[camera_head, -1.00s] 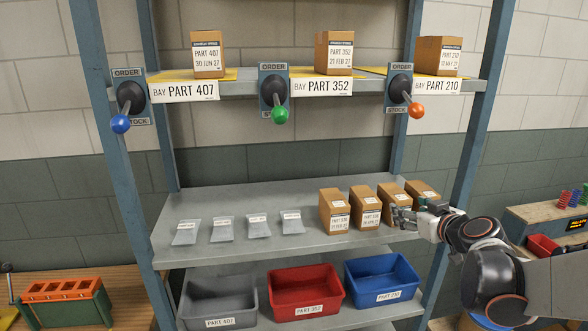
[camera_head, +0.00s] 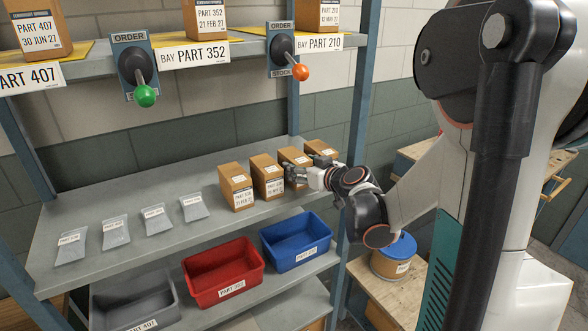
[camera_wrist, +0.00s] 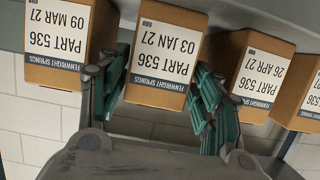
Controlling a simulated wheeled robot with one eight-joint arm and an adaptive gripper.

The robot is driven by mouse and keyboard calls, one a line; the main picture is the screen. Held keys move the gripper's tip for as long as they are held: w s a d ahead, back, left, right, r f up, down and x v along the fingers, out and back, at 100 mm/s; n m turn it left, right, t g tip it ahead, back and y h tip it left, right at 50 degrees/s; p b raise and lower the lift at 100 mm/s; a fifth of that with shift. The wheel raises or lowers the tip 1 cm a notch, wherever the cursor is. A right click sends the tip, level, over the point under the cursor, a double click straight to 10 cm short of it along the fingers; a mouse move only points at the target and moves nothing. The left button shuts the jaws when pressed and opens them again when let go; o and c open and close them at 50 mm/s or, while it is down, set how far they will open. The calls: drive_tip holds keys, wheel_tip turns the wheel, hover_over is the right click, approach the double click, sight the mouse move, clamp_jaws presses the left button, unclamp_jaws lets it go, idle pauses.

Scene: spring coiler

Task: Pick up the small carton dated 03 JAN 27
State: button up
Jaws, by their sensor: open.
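Several small brown cartons stand in a row on the middle shelf. The carton dated 03 JAN 27 (camera_wrist: 163,55) appears upside down in the wrist view, with a white PART 536 label. It seems to be the third carton from the left (camera_head: 293,156) in the head view, its label largely hidden by my gripper (camera_head: 308,167). My gripper (camera_wrist: 162,82) is open, with one green-padded finger on each side of this carton's near end in the wrist view. I cannot tell whether either finger touches it.
Cartons dated 09 MAR 27 (camera_wrist: 58,45) and 26 APR 27 (camera_wrist: 248,72) stand close on either side. Labelled grey bags (camera_head: 154,219) lie left on the shelf (camera_head: 130,190). Red (camera_head: 222,266) and blue (camera_head: 296,240) bins sit below. An orange-knobbed lever (camera_head: 300,72) hangs above.

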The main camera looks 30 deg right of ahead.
drive_tip(key=x, duration=0.4)
drive_tip(key=shift+w+d+f, duration=0.1)
drive_tip(key=shift+w+f, duration=0.1)
drive_tip(key=shift+w, duration=0.15)
drive_tip(key=c, duration=1.3)
drive_tip(key=shift+r, duration=0.15)
